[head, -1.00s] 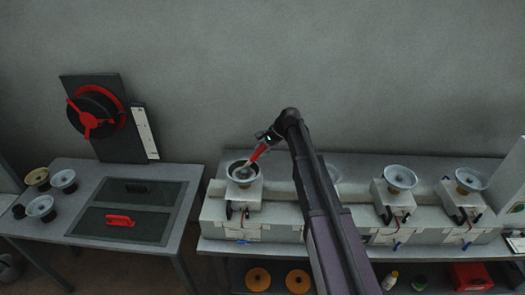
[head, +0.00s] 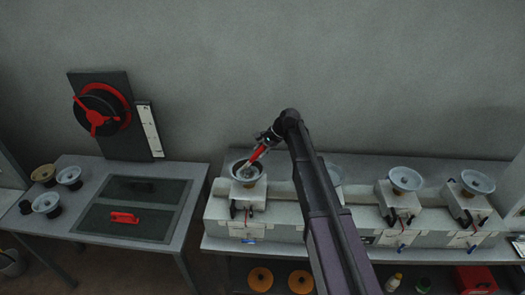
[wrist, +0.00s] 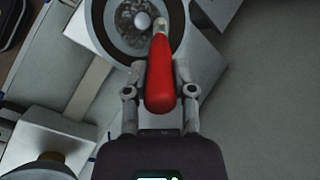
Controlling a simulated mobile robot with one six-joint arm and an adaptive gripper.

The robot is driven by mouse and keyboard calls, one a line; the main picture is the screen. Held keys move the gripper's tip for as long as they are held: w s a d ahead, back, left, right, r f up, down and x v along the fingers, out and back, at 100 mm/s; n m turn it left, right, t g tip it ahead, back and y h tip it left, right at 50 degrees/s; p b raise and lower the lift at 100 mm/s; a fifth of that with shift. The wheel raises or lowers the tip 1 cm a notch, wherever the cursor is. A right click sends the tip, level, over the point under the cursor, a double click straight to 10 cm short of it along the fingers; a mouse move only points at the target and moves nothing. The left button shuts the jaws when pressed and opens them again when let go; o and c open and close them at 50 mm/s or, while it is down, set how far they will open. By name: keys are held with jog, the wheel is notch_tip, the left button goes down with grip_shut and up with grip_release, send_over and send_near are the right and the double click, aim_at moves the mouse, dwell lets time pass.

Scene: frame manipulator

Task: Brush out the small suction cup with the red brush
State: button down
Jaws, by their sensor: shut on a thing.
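My gripper (wrist: 160,90) is shut on the red brush (wrist: 160,75), around its handle. In the head view the red brush (head: 258,153) slants down and left into a dark-rimmed cup (head: 243,178) on the leftmost white block of the bench. In the wrist view the brush's pale tip reaches over the grey, mottled inside of that cup (wrist: 110,35). I cannot tell whether the bristles touch the cup's inside. My gripper (head: 270,138) is small in the head view, above and right of the cup.
More pale cups (head: 405,179) stand on blocks to the right; my arm partly hides another. A left table (head: 190,185) holds several loose cups, dark panels with a red handle (head: 124,217) and an upright black board with a red wheel (head: 97,118). Orange discs (head: 261,277) lie on the shelf below.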

jog(key=shift+s+a, duration=0.45)
jog(key=shift+s+a, duration=0.25)
jog(key=shift+s, duration=0.7)
jog(key=shift+s+d, duration=0.2)
jog(key=shift+s, duration=0.55)
